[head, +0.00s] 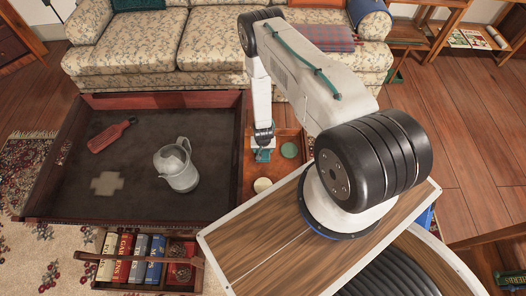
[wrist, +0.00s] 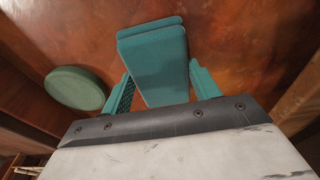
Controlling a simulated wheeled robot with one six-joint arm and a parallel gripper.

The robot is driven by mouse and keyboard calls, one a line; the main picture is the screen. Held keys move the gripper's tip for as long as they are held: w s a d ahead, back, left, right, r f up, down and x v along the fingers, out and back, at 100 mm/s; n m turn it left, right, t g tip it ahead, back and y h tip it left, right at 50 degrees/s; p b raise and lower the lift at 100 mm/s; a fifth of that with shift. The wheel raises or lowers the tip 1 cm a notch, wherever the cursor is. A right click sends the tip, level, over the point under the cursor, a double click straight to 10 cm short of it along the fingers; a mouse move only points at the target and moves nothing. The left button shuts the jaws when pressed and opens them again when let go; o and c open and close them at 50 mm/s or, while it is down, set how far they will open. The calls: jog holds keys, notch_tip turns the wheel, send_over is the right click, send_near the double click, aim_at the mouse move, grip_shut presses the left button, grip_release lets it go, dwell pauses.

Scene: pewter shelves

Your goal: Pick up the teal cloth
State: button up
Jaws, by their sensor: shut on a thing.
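The teal cloth (wrist: 155,72) is a folded, layered piece in the wrist view, between the two teal fingers of my gripper (wrist: 163,92). My gripper is shut on it. In the head view my gripper (head: 264,150) points down over the brown wooden surface at the right of the large dark tray, with a bit of the teal cloth (head: 262,156) showing at its tip. I cannot tell whether the cloth touches the surface below.
A round green disc (wrist: 75,88) lies close to the gripper, also in the head view (head: 289,150). A cream round thing (head: 262,185) is nearer. The dark tray (head: 75,196) holds a grey pitcher (head: 177,166) and a red-brown object (head: 111,135). A book crate (head: 190,253) stands in front.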

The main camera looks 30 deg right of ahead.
notch_tip(320, 180, up, 10)
dwell(0.6)
